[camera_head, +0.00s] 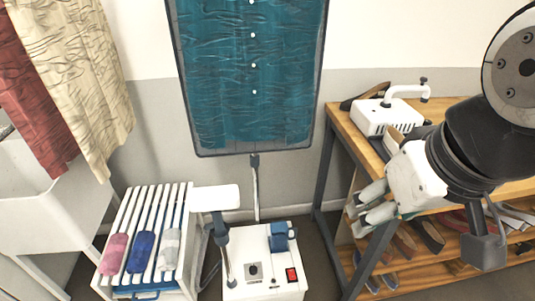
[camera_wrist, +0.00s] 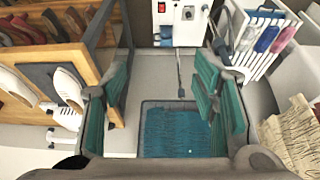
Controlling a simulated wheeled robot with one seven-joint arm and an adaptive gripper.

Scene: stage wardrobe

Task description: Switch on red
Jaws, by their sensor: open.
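A small red switch (camera_head: 292,275) sits on the right side of the top of a white steamer unit (camera_head: 262,287), beside a dark round knob (camera_head: 253,270). The wrist view shows the red switch (camera_wrist: 162,7) at the top edge, on the white unit (camera_wrist: 180,36). Whether the switch is pressed is too small to tell. My gripper (camera_head: 370,203) is up and to the right of the switch, apart from it, in front of the wooden shelf. In the wrist view my gripper (camera_wrist: 162,98) has its two teal-padded fingers wide apart with nothing between them.
A teal padded board (camera_head: 252,80) stands behind the unit on a pole. A white slatted rack (camera_head: 145,235) holding rolled cloths is at left. A wooden shelf (camera_head: 345,118) with shoes and a white device (camera_head: 390,117) is at right. Curtains (camera_head: 80,70) hang at upper left.

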